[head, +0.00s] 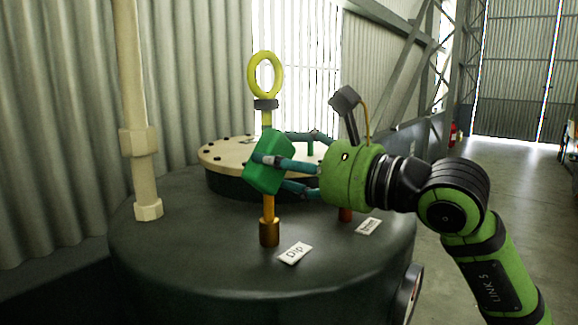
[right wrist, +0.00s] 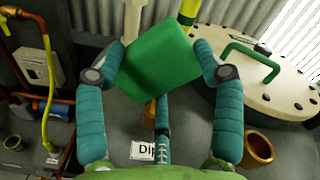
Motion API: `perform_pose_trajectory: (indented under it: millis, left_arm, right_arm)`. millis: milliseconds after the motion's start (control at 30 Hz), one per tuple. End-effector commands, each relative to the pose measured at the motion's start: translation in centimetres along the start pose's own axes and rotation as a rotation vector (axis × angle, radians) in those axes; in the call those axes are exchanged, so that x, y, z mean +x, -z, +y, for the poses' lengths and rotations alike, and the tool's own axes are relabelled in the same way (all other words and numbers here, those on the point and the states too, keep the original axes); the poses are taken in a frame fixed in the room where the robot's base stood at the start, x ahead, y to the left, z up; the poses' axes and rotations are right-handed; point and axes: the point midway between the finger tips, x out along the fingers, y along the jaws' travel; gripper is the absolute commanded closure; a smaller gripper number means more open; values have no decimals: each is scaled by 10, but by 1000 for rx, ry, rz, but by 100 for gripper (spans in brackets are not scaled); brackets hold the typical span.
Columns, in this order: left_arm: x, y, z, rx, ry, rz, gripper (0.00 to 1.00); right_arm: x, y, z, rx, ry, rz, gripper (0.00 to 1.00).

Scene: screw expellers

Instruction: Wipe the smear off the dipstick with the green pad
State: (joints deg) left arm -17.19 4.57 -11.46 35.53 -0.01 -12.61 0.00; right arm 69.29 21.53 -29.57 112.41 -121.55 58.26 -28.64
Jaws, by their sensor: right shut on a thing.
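The dipstick stands upright, with a yellow ring handle (head: 265,75) above a dark collar (head: 265,104). Its lower shaft (head: 268,205) looks orange-brown and meets a brass socket (head: 269,233) on the dark tank top. My right gripper (head: 284,162) is shut on the green pad (head: 262,178). The pad is at the middle of the shaft and hides that stretch; I cannot tell whether it touches. In the right wrist view the pad (right wrist: 158,62) sits between the teal fingers, with a yellow piece of the dipstick (right wrist: 188,10) behind it. No separate smear is distinguishable. My left gripper is out of view.
A white "Dip" label (head: 295,253) lies beside the socket, and another label (head: 368,227) is farther right. A cream round lid (head: 225,153) with a green handle is behind. A pale vertical pipe (head: 138,110) rises at left. The right-hand floor is open.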

Motion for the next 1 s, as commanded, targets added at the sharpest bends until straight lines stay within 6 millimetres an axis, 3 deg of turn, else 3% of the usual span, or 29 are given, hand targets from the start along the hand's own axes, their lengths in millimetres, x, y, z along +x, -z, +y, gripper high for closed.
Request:
perform_pose_trajectory:
  millis: [500, 1000]
  left_arm:
    - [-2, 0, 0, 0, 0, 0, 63]
    - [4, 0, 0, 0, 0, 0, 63]
  right_arm:
    - [1, 28, -28, 0, 5, 5, 58]
    - [-7, 32, -29, -2, 6, 4, 58]
